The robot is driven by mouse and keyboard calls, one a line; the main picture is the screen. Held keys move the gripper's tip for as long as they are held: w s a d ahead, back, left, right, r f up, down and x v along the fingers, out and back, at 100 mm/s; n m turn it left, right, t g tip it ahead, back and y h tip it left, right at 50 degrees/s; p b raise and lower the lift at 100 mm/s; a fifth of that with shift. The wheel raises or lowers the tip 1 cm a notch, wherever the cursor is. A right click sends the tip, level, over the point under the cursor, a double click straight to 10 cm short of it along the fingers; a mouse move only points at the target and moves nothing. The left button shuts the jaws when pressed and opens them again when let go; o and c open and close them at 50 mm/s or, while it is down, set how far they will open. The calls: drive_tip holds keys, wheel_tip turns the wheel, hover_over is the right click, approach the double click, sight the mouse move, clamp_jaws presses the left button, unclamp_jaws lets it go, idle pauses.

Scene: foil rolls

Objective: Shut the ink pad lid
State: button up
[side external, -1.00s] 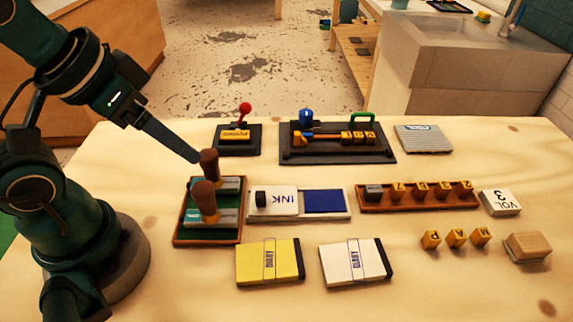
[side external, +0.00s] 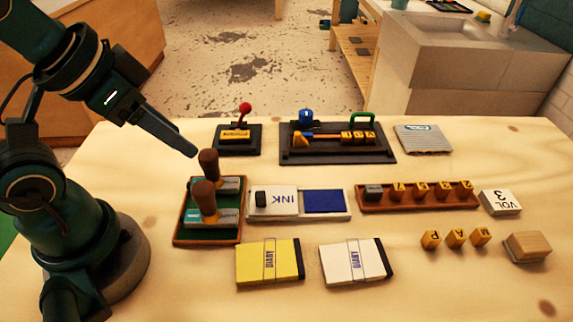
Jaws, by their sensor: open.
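The ink pad (side external: 340,216) is a long white tray on the table's middle. Its white lid (side external: 284,201), marked INK with a small dark knob (side external: 261,199), sits over the left part. The blue pad (side external: 324,201) lies uncovered on the right. My gripper (side external: 192,152) is open and empty, above and left of the ink pad, just behind the brown stamp handles. It touches nothing that I can make out. Its fingers overlap from this side.
Two brown-handled stamps (side external: 208,160) stand in a green-lined tray (side external: 208,237) between my arm and the ink pad. A red-knobbed device (side external: 244,109) and a black type rack (side external: 340,158) stand behind. Yellow (side external: 256,264) and white (side external: 340,266) diaries lie in front.

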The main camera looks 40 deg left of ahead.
drive_tip(key=w+d+r+m+g, duration=0.1)
drive_tip(key=w+m, duration=0.2)
drive_tip(key=w, duration=0.1)
drive_tip(key=m+g, duration=0.5)
hover_over(260, 194)
wheel_tip(260, 194, down, 9)
drive_tip(key=shift+w+f, duration=0.1)
drive_tip(key=shift+w, duration=0.05)
drive_tip(key=shift+s+f, duration=0.2)
drive_tip(key=shift+f, duration=2.55)
drive_tip(key=shift+c, duration=0.3)
clamp_jaws()
drive_tip(key=shift+w, duration=0.1)
